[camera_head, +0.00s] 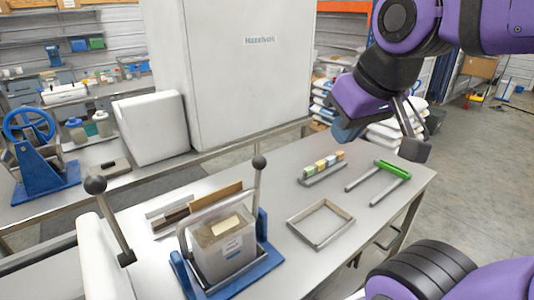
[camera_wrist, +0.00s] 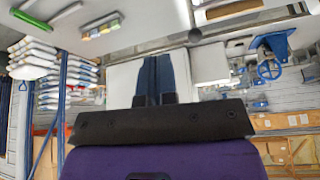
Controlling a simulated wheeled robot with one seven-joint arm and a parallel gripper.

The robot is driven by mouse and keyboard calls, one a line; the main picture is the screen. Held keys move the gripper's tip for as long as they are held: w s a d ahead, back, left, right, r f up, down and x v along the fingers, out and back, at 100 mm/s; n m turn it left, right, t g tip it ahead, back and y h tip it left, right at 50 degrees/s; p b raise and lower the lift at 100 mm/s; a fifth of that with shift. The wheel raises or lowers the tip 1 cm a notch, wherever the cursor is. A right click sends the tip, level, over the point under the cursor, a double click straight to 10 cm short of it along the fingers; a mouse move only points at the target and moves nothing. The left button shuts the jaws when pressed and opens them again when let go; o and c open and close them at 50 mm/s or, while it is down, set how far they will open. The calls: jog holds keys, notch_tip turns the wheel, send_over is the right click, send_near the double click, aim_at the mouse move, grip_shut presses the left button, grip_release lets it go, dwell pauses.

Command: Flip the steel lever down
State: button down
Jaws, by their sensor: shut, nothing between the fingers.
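A blue-framed holder (camera_head: 277,257) on the table carries a grey box with a label (camera_head: 225,250). A steel lever with a dark ball knob (camera_head: 256,188) stands nearly upright at its right side. A second steel rod with a dark ball knob (camera_head: 112,222) leans up-left at the left. My gripper (camera_head: 346,132) is up and right of the levers, apart from both. Its blue fingers (camera_wrist: 156,80) are together and empty.
A steel frame (camera_head: 320,224), a rack of coloured blocks (camera_head: 323,167) and a green-handled tool (camera_head: 393,170) lie on the right of the table. A large white cabinet (camera_head: 235,75) stands behind. A blue wheeled press (camera_head: 35,160) is at the far left.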

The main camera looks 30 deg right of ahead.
jog(key=shift+d, duration=0.1)
jog(key=shift+w, duration=0.1)
jog(key=m+g, duration=0.4)
jog(key=m, duration=0.4)
send_near(253, 160)
jog(key=s+d+r, duration=0.3)
jog(key=d+r, duration=0.2)
jog(key=d, duration=0.1)
jog(key=w+a+f+m+g, duration=0.2)
jog(key=w+f+m, duration=0.1)
jog(key=w, duration=0.4)
jog(key=w+a+f+m+g, duration=0.2)
jog(key=w+f+m+g, duration=0.1)
jog(key=w+m, duration=0.3)
jog(key=shift+w+a+f+m, duration=0.25)
jog(key=shift+w+f+m, duration=0.05)
jog(key=shift+w+f, duration=0.3)
jog(key=shift+s+f, duration=1.2)
jog(key=shift+f, duration=0.45)
jog(key=shift+s+f, duration=1.2)
jog(key=shift+f, duration=0.45)
jog(key=shift+s+f, duration=1.2)
jog(key=shift+f, duration=0.45)
